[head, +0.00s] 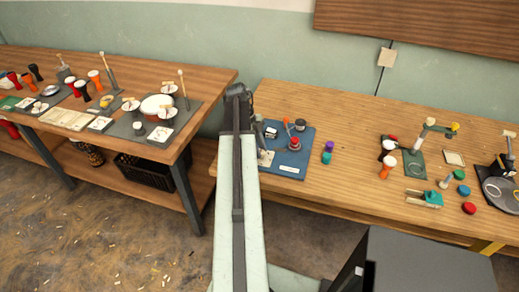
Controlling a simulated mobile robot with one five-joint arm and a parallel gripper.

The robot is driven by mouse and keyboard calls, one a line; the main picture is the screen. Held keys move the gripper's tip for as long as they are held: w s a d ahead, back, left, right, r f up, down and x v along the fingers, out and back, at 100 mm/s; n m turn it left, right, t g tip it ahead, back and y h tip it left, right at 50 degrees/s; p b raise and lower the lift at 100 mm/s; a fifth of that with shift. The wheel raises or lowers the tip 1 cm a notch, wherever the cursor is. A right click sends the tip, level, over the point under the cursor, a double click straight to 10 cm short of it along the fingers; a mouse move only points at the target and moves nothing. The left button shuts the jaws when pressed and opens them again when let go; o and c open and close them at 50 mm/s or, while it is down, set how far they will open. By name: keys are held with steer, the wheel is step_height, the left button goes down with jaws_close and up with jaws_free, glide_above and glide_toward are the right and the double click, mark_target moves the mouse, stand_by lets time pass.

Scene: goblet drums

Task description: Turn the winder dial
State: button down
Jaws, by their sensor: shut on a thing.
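A blue board (304,160) lies on the right bench, partly behind my raised arm. It carries a red knob (294,144), an orange-red lever (286,124), a grey cylinder (300,124), a small dark-and-white device (271,131) and a pale metal fitting (266,158). I cannot tell for sure which of these is the winder dial. My gripper (261,146) is low at the board's left edge, mostly hidden by my own arm. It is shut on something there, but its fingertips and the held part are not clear.
Purple and teal pieces (327,153) stand just right of the board. Farther right are small goblet drums (386,165), a teal clamp (424,199) and a dark turntable (498,190). The left bench (215,85) is crowded with drums and tools.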

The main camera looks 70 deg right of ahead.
stand_by(0.4)
steer(key=c, duration=1.1)
jaws_free()
steer(key=p+v, duration=0.7)
steer(key=shift+r, duration=0.4)
steer(key=shift+w+d, duration=0.1)
